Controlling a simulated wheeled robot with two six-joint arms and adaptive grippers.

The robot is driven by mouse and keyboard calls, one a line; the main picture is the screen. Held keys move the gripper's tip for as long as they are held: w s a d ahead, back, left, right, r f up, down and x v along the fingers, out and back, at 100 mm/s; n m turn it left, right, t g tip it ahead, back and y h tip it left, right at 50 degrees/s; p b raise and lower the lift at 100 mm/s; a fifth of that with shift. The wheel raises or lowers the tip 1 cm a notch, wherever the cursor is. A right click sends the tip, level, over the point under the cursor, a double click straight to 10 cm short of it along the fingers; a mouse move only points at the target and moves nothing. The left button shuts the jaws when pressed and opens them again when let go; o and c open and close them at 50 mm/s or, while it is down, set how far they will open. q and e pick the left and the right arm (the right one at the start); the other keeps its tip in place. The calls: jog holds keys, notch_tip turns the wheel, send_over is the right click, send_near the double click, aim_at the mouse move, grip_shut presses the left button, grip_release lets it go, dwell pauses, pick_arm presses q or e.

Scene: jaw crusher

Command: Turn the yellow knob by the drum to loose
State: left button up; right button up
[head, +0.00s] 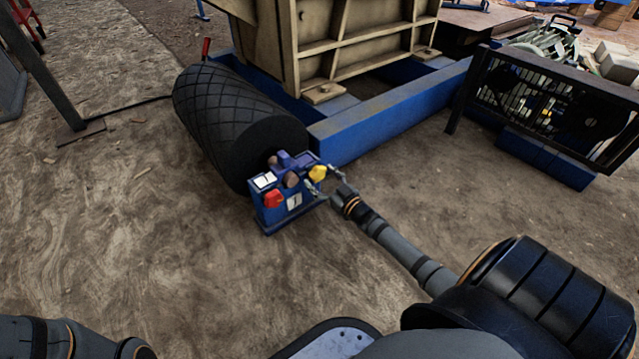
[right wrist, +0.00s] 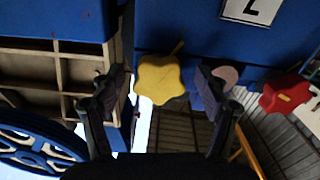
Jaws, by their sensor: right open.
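The yellow knob (head: 318,173) is on the right end of a small blue control box (head: 272,217) in front of the black drum (head: 235,120). My right gripper (head: 321,184) is at that end of the box, close to the knob. In the right wrist view the yellow lobed knob (right wrist: 160,80) appears between the two open fingers (right wrist: 162,85), with a gap on each side. Whether the fingertips reach its depth is hard to tell. A small yellow pointer sticks out from its upper right. My left gripper is out of view; only part of my left arm shows.
A red knob (head: 273,198) sits on the box's left side, also in the right wrist view (right wrist: 285,93). A white label (head: 294,201) is between the knobs. A blue frame beam (head: 390,115) runs behind the box. Bare ground lies in front.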

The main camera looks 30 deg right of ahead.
jog(key=shift+w+r, duration=0.1)
jog(key=shift+w, duration=0.35)
jog(key=c, duration=1.2)
